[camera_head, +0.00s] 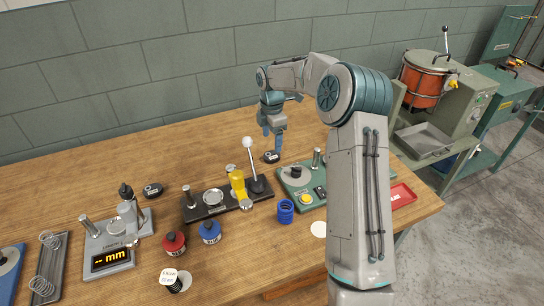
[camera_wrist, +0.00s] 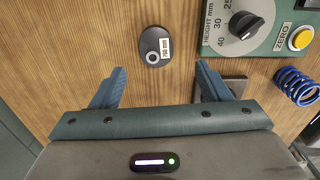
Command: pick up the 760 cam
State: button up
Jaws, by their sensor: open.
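A dark, egg-shaped cam (camera_wrist: 155,45) with a round hole and a white label lies flat on the wooden bench. The label appears to read 760. It also shows in the head view (camera_head: 271,157), just below my gripper. My gripper (camera_wrist: 161,70) is open and empty. In the wrist view its two blue fingers point toward the cam, which lies just past the fingertips and roughly between their lines. In the head view my gripper (camera_head: 272,146) points down over the bench by the cam. A second dark cam (camera_head: 153,190) lies farther left; its label is too small to read.
A green height tester with a dial (camera_wrist: 246,25) and yellow button (camera_wrist: 300,39) stands close right of the cam, with a blue spring (camera_wrist: 297,86) beside it. A black lever fixture (camera_head: 228,202) stands in front. The bench left of the cam is clear.

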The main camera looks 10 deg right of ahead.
aim_at(272, 154)
jog(key=shift+w+f+p, duration=0.15)
jog(key=shift+f+p, duration=0.25)
jog(key=shift+f, duration=1.35)
jog(key=shift+w+f+p, duration=0.15)
jog(key=shift+f+p, duration=0.2)
jog(key=shift+f, duration=1.4)
jog(key=c, duration=1.3)
